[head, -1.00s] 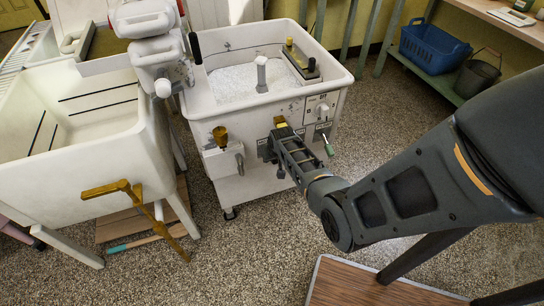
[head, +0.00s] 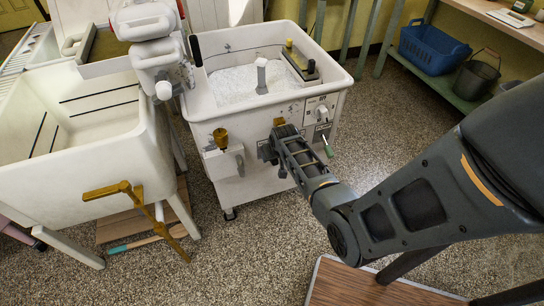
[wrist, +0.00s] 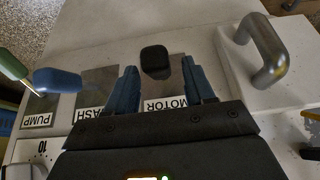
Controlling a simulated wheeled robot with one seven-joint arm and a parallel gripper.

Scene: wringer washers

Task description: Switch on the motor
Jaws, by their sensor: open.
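The white washer tub (head: 215,112) stands in the middle of the head view. My gripper (head: 268,150) is at its front panel, hiding most of the controls there. In the wrist view my gripper (wrist: 160,75) is open, with its two blue fingers apart. A black knob (wrist: 155,62) on a metal plate shows between and slightly beyond the fingertips. The MOTOR label (wrist: 166,104) lies just below it, between the fingers. I see gaps on both sides of the knob; I cannot tell the depth between fingers and knob. The knob's switch position is unclear.
A blue-handled lever (wrist: 57,80) by the WASH label and a green handle (wrist: 12,65) by PUMP are left of the fingers. A metal handle (wrist: 268,55) is close on the right.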

